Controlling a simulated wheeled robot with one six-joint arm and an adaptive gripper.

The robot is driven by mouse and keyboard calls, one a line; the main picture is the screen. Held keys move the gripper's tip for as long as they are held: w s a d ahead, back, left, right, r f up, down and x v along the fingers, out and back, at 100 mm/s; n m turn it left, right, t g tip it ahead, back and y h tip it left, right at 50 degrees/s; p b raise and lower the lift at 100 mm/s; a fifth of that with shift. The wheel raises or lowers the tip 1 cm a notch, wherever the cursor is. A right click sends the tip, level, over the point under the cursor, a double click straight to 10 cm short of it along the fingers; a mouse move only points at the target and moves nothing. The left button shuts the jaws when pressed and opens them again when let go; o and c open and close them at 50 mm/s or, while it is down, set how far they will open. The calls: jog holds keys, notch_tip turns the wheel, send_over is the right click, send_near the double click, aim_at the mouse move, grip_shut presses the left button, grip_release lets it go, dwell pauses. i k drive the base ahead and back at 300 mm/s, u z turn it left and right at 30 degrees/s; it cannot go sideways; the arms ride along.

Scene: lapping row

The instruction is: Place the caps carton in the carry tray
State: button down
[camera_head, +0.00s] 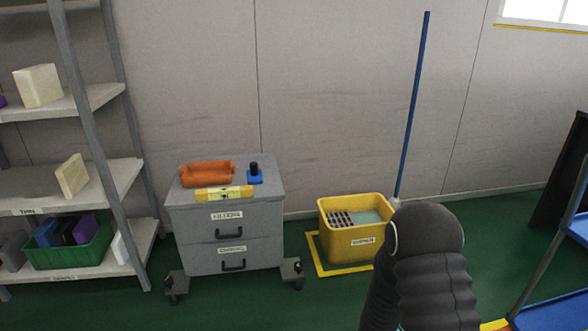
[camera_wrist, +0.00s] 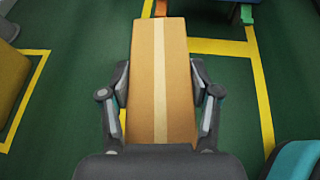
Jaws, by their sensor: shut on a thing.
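My gripper (camera_wrist: 160,88) is shut on a tan carton (camera_wrist: 146,45) with a pale tape stripe down its middle. One finger presses each side, and the carton extends away over the green floor. No label shows on it, so I cannot read whether it is the caps carton. In the head view my dark arm hides the gripper and carton. I cannot identify the carry tray for certain; an orange tray-like thing (camera_head: 206,173) lies on the grey drawer cabinet (camera_head: 224,234), well left of my arm.
A yellow mop bucket (camera_head: 345,242) with a blue-handled mop (camera_head: 415,105) stands behind my arm. Shelving (camera_head: 98,172) with a green bin (camera_head: 68,252) is at left. A blue-shelved rack or cart (camera_head: 560,306) is at right. Green floor lies open before the cabinet.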

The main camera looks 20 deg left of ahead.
aim_at(211, 174)
jog(key=u, duration=0.8)
jog(key=i, duration=0.8)
jog(key=u, duration=0.95)
